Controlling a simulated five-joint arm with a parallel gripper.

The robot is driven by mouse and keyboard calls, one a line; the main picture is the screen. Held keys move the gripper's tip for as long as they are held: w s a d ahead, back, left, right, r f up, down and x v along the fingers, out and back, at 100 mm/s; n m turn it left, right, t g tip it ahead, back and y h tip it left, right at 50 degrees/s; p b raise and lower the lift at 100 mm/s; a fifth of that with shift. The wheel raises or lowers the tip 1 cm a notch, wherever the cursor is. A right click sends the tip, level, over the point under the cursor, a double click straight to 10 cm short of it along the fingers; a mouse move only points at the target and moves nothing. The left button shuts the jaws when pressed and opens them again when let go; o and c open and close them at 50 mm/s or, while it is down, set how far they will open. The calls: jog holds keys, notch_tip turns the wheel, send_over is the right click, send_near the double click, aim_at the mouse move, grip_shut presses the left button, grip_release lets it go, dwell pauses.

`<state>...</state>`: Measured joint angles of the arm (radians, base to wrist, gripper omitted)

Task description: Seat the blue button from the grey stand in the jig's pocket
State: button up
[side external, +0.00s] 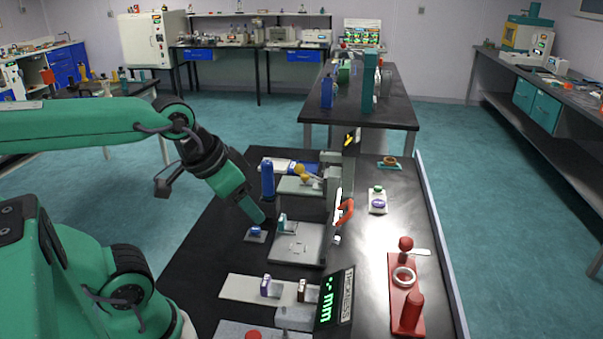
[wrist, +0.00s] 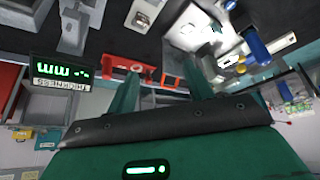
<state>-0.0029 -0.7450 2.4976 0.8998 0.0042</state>
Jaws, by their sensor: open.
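A small grey stand (side external: 255,238) with a blue button (side external: 256,230) on it sits on the black bench, left of the grey jig (side external: 297,255). The jig's plate has small raised parts. Its pocket is too small to make out. My gripper (side external: 258,217) points down and to the right, just above the stand in the side view. The wrist view shows its two green fingers (wrist: 163,78) spread apart, with nothing held between them. A blue spot at the top edge of the wrist view (wrist: 229,4) may be the button.
A red handle (side external: 345,212) stands at the jig's right. A blue cylinder (side external: 268,181) stands behind it. A thickness gauge (side external: 335,297) and a pale plate (side external: 240,287) are in front.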

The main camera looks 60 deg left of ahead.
jog(key=m+g, duration=0.2)
jog(key=g, duration=0.4)
send_near(254, 229)
jog(key=shift+s+a, duration=0.15)
jog(key=shift+s, duration=0.05)
jog(key=shift+d+f, duration=0.2)
jog(key=shift+f, duration=3.75)
jog(key=c, duration=1)
